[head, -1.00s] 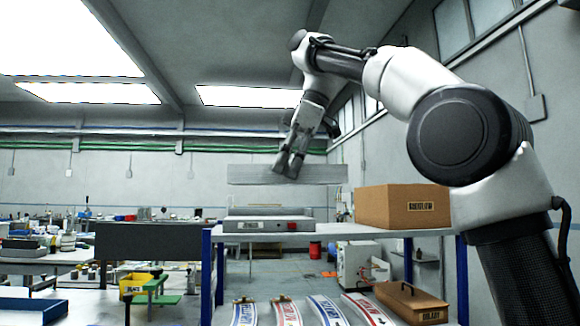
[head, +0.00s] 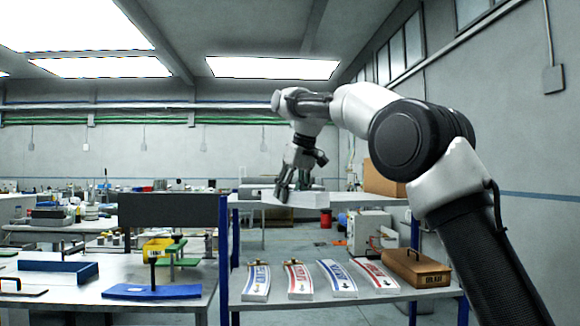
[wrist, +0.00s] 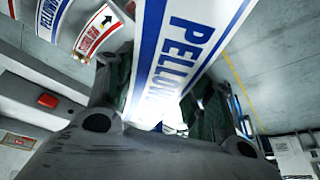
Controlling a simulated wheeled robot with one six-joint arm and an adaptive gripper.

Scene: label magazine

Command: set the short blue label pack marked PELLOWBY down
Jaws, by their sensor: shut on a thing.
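My gripper (head: 291,188) is shut on a white label pack (head: 314,200), held at the level of the rack's upper shelf. In the wrist view the pack (wrist: 172,50) runs between the fingers, with a blue stripe and blue letters reading "PELLOW"; the rest is hidden by the gripper. On the lower shelf (head: 280,312) lie two blue-marked packs, a left one (head: 257,283) and a right one (head: 337,279), and two red-marked packs, a left one (head: 299,281) and a right one (head: 373,277). Clear gaps separate them.
A brown lidded box (head: 416,267) stands right of the packs. A cardboard box (head: 383,180) and a grey case (head: 262,187) are on the upper shelf. Blue uprights bound the rack. The left table bears a blue-edged tray (head: 60,272), a blue stand (head: 152,291) and a yellow bin (head: 157,249).

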